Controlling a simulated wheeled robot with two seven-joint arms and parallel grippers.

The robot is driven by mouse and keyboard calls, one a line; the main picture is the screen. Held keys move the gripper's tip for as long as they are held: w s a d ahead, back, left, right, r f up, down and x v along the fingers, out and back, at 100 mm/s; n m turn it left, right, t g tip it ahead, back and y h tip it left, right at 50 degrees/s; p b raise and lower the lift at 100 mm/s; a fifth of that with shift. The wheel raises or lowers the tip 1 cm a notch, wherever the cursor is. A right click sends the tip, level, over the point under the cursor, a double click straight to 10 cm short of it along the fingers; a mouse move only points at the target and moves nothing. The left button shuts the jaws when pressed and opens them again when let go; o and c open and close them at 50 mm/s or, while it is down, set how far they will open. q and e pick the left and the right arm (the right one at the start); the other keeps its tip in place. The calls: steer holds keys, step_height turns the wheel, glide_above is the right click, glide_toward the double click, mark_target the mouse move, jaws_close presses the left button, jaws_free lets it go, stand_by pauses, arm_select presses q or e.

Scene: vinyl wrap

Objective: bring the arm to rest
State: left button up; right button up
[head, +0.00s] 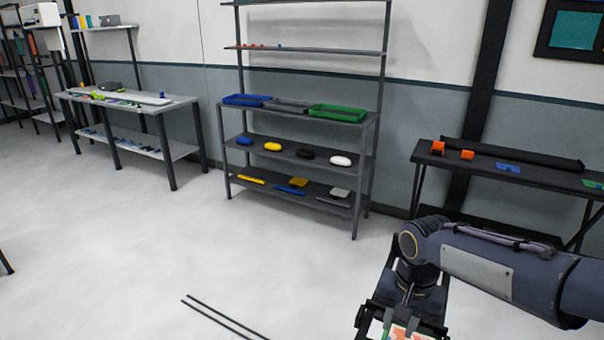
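My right arm (500,270) comes in from the right and bends down at its wrist. My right gripper (402,330) is at the bottom edge of the head view and is partly cut off. A small patch of orange, white and green shows at the gripper; I cannot tell whether it is held or lies beyond. The fingertips are not clear. My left gripper is not in view.
A dark shelf rack (300,155) with blue, grey and green trays stands at the back. A dark table (480,172) with orange items is at right, behind my arm. A workbench (125,104) is at left. The floor (130,240) between is mostly clear.

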steer(key=s+r+n+t+y, duration=0.1)
steer(key=s+n+t+y, duration=0.2)
steer(key=s, duration=1.4)
steer(key=shift+s+a+r+n+t, duration=0.25)
steer(key=shift+n+t, duration=0.35)
steer(key=shift+t, duration=0.6)
